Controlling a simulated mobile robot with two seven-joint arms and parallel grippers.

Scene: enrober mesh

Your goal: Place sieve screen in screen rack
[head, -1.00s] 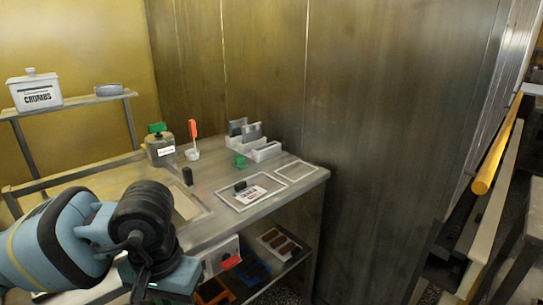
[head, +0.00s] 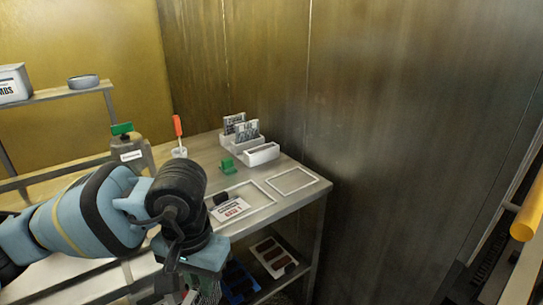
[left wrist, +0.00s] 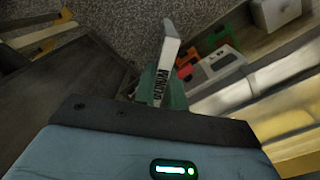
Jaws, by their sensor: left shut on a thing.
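My left gripper (head: 192,278) is low in front of the steel table, at the bottom of the head view. In the left wrist view, the held screen (left wrist: 163,84) shows a pale edge and dark lettering, seen steeply and partly hidden by the gripper body. The white screen rack (head: 262,155) stands at the back of the table against the wall. Grey labelled screens (head: 246,130) stand upright in its rear slots; the front slot looks empty. My right gripper is not in view.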

